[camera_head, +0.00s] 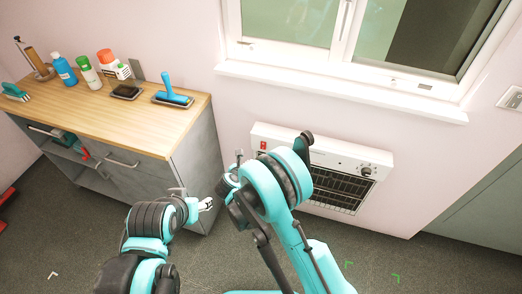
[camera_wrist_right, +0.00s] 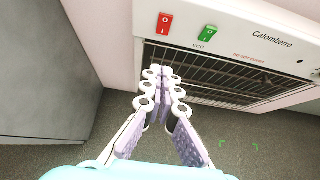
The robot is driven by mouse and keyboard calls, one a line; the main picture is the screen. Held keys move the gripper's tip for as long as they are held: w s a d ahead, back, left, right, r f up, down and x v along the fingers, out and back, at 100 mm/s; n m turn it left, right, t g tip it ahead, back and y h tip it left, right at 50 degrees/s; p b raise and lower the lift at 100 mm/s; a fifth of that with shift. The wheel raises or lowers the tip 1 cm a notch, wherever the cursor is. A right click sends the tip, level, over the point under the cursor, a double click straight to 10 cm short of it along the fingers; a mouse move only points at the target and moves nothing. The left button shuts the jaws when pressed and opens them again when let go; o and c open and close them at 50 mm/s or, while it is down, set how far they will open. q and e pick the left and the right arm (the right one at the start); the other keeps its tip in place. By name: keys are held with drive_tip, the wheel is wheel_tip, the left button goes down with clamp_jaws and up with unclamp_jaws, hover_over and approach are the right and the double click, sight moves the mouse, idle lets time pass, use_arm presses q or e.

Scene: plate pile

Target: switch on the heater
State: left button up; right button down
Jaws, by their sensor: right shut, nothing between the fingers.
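The white heater (camera_head: 340,153) is mounted low on the wall under the window. In the right wrist view its front panel (camera_wrist_right: 240,47) shows a red rocker switch (camera_wrist_right: 165,24) and a green rocker switch (camera_wrist_right: 207,33) marked ECO. The red switch also shows in the head view (camera_head: 263,146). Whether either switch is pressed in is unclear. My right gripper (camera_wrist_right: 161,72) is shut and empty, its tips just below the red switch in the picture; contact is not visible. In the head view my right arm hides part of the heater. My left gripper (camera_head: 205,204) is small there, its fingers unclear.
A wooden-topped cabinet (camera_head: 110,115) with bottles and brushes stands left of the heater. A dark grille (camera_head: 340,190) fills the heater's lower front, and a knob (camera_head: 366,170) is at its right. The window sill (camera_head: 340,92) juts out above. Floor to the right is clear.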

drive_tip(key=b, duration=0.4)
approach(263, 149)
drive_tip(key=s+f+x, duration=0.1)
drive_tip(key=x, duration=0.4)
drive_tip(key=shift+w+d, duration=0.2)
drive_tip(key=shift+w, duration=0.85)
drive_tip(key=shift+w+f+b, duration=0.1)
drive_tip(key=shift+w+b, duration=0.15)
drive_tip(key=shift+b, duration=0.15)
